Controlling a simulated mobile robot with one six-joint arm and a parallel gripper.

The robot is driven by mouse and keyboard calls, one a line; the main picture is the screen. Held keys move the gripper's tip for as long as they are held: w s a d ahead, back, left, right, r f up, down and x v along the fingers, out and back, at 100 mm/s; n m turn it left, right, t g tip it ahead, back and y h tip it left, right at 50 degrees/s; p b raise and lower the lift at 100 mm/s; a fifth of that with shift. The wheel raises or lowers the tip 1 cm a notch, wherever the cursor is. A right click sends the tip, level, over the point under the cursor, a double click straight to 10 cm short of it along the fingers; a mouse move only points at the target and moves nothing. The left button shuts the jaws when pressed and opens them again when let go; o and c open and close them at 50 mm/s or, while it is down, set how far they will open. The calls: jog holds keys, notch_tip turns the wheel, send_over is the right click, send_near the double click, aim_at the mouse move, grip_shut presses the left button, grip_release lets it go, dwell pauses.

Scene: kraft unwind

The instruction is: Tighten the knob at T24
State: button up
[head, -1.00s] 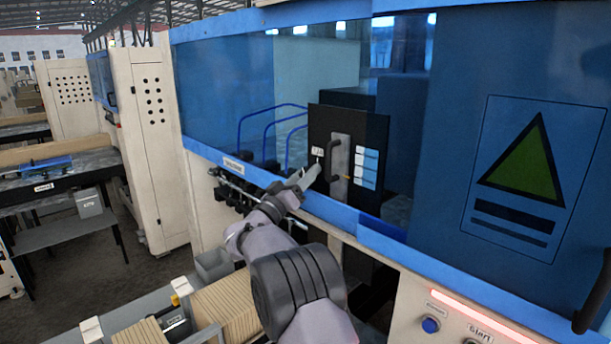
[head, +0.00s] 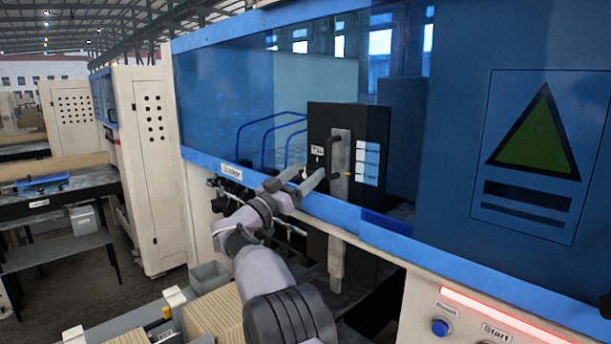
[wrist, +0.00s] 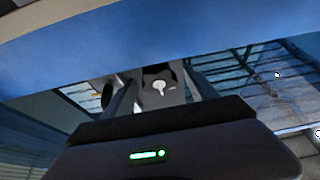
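The T24 label (head: 317,149) is on a black panel (head: 372,125) behind the blue machine's front opening. A small pale knob shows just below the label in the head view, close to my gripper's fingertips, but it is too small there to make out. In the wrist view a pale, key-shaped knob (wrist: 159,88) stands on a dark face between my two fingers. My gripper (head: 297,179) is open and empty, with its fingers pointing up toward the panel. It also shows in the wrist view (wrist: 162,92). I cannot tell whether the fingers touch anything.
A blue frame rail (head: 345,216) runs below and right of my gripper, and a blue edge (wrist: 150,45) crosses the wrist view. A metal bar (head: 338,215) with a black handle is right of the label.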

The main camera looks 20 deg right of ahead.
jog(key=shift+f, duration=0.1)
jog(key=shift+s+a+f+b, duration=0.15)
jog(key=shift+a+f+b, duration=0.05)
jog(key=shift+a+b, duration=0.1)
jog(key=b+v, duration=0.5)
jog(key=v, duration=1.1)
jog(key=shift+a+b, duration=0.3)
